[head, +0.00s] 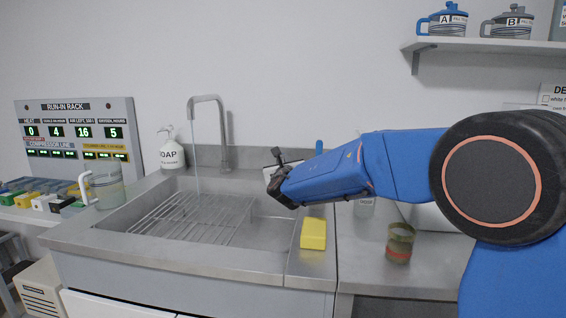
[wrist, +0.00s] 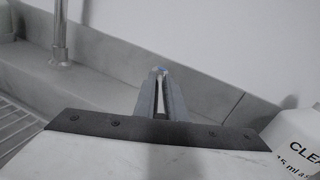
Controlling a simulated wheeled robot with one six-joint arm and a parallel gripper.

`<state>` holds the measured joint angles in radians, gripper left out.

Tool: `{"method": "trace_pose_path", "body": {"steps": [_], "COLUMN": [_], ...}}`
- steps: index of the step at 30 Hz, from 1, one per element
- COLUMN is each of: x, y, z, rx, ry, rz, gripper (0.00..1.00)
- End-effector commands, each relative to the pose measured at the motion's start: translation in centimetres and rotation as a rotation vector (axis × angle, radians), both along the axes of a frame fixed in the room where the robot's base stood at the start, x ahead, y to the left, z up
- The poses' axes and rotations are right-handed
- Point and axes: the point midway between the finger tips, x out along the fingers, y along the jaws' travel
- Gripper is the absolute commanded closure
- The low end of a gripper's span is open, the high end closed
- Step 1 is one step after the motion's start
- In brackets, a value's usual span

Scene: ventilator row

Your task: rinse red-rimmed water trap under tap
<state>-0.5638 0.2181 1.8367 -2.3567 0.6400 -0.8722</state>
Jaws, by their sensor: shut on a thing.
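A murky greenish cup with a red band low on its side (head: 399,244) stands upright on the counter, right of the sink and below my arm. It is the only red-marked vessel that I can make out. My gripper (head: 272,176) is over the right part of the sink, well apart from that cup. In the wrist view, the fingers of my gripper (wrist: 160,78) are close together, with a small bluish bit between the tips. What they hold is too small to name. The tap (head: 222,130) stands at the back of the sink (head: 262,232), with a thin stream of water falling.
A wire rack (head: 190,218) lies in the sink. A yellow sponge (head: 313,234) sits on its right rim. A soap bottle (head: 171,150) and a clear jug (head: 106,186) stand to the left.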

Motion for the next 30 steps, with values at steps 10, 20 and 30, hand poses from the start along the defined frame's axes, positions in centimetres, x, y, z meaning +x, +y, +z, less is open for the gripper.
{"method": "trace_pose_path", "body": {"steps": [10,20,30], "x": [0.0,0.0,0.0], "y": [0.0,0.0,0.0], "z": [0.0,0.4,5.5], "rx": [0.001,0.001,0.004], "ry": [0.000,0.000,-0.002], "rz": [0.000,0.000,-0.001], "gripper": [0.71,0.71,0.71]}}
